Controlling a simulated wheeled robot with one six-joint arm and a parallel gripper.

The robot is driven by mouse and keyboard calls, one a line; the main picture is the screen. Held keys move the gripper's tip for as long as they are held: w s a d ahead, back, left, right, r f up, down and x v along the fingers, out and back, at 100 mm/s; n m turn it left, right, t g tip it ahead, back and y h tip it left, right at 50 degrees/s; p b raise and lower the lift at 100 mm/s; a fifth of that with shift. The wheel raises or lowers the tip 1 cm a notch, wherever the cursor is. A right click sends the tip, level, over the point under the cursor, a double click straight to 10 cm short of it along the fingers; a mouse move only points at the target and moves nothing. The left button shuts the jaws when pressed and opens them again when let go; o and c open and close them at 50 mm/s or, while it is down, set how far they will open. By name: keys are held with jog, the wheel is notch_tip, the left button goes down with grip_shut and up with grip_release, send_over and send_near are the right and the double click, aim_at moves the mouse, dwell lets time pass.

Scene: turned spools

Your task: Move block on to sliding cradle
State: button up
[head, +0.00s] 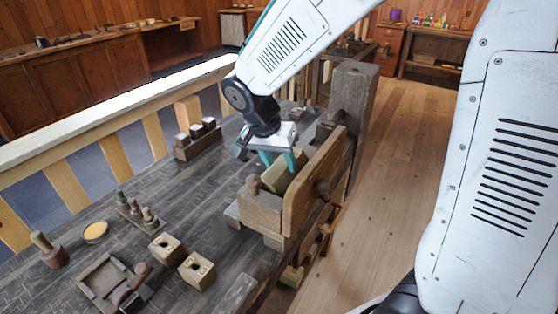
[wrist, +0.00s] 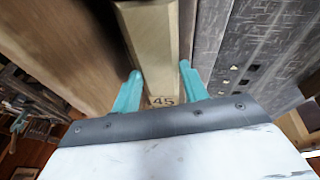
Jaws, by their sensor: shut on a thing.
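A pale wooden block (wrist: 155,50) marked "45" sits between the two teal fingers of my gripper (wrist: 157,92) in the wrist view. My gripper (head: 284,160) is shut on the block, which also shows in the head view (head: 282,178). The block lies within a wooden vise-like fixture (head: 262,211) at the bench's right edge, which looks like the sliding cradle. Its upright front board (head: 313,185) stands right of the block. I cannot tell whether the block rests on the fixture or hangs just above it; its underside is hidden.
Two square blocks with holes (head: 166,248) (head: 197,270) lie on the dark bench (head: 190,200). A peg rack (head: 138,215), a yellow dish (head: 96,232), a mallet (head: 48,248) and a wooden tray (head: 100,283) stand left. A thick post (head: 352,100) rises behind the fixture.

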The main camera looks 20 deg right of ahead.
aim_at(279, 166)
jog(key=shift+a, duration=0.1)
jog(key=o, duration=1.9)
jog(key=shift+s, duration=0.1)
jog(key=shift+r, duration=4)
